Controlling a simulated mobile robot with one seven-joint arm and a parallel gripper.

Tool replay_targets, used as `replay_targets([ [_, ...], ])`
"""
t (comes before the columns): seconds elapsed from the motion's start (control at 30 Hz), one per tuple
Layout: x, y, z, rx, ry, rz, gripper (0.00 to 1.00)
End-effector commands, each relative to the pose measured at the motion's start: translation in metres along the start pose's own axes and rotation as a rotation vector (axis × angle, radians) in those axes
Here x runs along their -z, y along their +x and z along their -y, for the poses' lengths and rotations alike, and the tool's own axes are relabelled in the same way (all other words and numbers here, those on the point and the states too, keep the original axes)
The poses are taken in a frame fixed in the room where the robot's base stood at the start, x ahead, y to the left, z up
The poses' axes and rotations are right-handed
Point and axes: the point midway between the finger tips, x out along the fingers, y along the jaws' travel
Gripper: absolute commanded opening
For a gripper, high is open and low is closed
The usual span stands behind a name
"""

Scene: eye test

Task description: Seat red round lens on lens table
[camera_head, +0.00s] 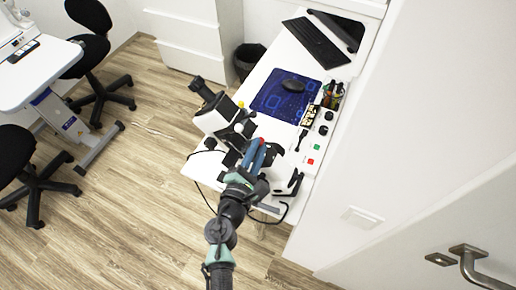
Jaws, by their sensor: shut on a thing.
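My gripper (262,149) is over the near end of a white table (228,172), beside a white-and-black optical instrument (220,115). Blue and dark red show at its fingers. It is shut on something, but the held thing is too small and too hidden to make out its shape. I cannot tell whether the red there is the red round lens. A small red patch (311,161) and a green patch (317,147) lie on the white surface to the right. I cannot tell which part is the lens table.
A blue mat (270,102) with a black mouse (293,85) and a keyboard (315,42) lie farther back. Small dark items (331,95) line the right edge by the wall. A black cable (207,190) hangs off the near edge.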

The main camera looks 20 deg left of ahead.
Motion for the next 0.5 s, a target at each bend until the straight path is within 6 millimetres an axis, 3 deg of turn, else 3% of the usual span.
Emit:
replay_targets([
  [0.23,0.0005,0.0002,-0.0002,0.0,0.0,0.0,0.0],
  [0.27,0.0005,0.0001,-0.0001,0.0,0.0,0.0,0.2],
  [0.3,0.0005,0.0001,-0.0001,0.0,0.0,0.0,0.27],
  [0.43,0.0005,0.0001,-0.0001,0.0,0.001,0.0,0.51],
  [0.5,0.0005,0.0001,0.0,0.0,0.001,0.0,0.53],
])
